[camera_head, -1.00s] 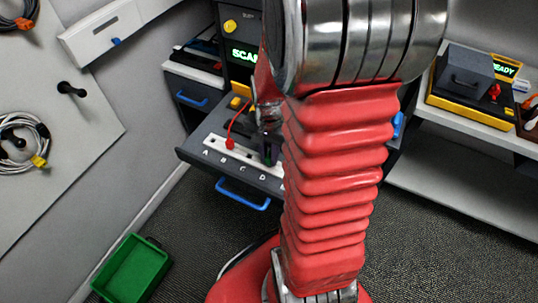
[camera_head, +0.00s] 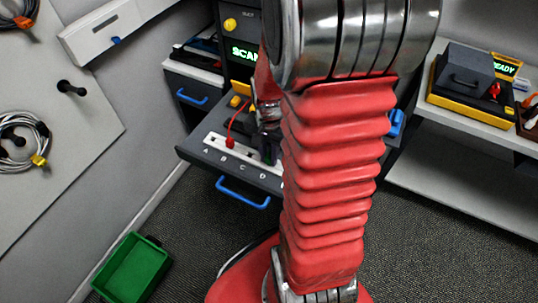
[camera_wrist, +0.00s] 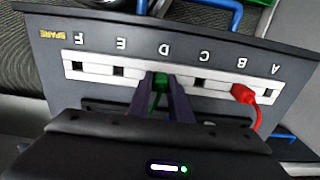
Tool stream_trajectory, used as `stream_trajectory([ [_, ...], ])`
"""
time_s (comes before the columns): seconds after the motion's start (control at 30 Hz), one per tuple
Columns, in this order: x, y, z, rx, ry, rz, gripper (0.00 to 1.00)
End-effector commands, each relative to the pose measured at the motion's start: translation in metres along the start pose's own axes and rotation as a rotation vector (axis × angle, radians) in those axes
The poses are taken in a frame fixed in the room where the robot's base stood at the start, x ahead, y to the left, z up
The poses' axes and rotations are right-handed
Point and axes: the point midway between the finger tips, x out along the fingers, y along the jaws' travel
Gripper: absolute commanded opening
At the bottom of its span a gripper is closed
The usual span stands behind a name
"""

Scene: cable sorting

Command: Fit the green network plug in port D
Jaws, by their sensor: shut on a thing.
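The green network plug (camera_wrist: 160,82) is between the fingertips of my gripper (camera_wrist: 161,90) in the wrist view. It covers port D in the white port strip (camera_wrist: 98,71), below the letter D as seen upside down. I cannot tell how deep the plug sits in the port. My gripper is shut on the plug. In the head view my gripper (camera_head: 268,148) is over the D end of the strip (camera_head: 216,142), partly hidden by my red arm.
A red plug (camera_wrist: 242,93) with a red cable sits in port B. Ports A, C, E and F look empty. The strip is on a dark drawer with a blue handle (camera_head: 242,192). A green bin (camera_head: 132,268) stands on the floor. A wall board with coiled cables is at left.

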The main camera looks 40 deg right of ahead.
Motion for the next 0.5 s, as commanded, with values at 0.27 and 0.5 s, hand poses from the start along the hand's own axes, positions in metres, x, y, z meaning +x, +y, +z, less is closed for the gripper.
stream_trajectory([
  [0.27, 0.0, 0.0, 0.0, 0.0, 0.0, 0.0, 0.22],
  [0.5, 0.0, 0.0, 0.0, 0.0, 0.0, 0.0, 0.39],
])
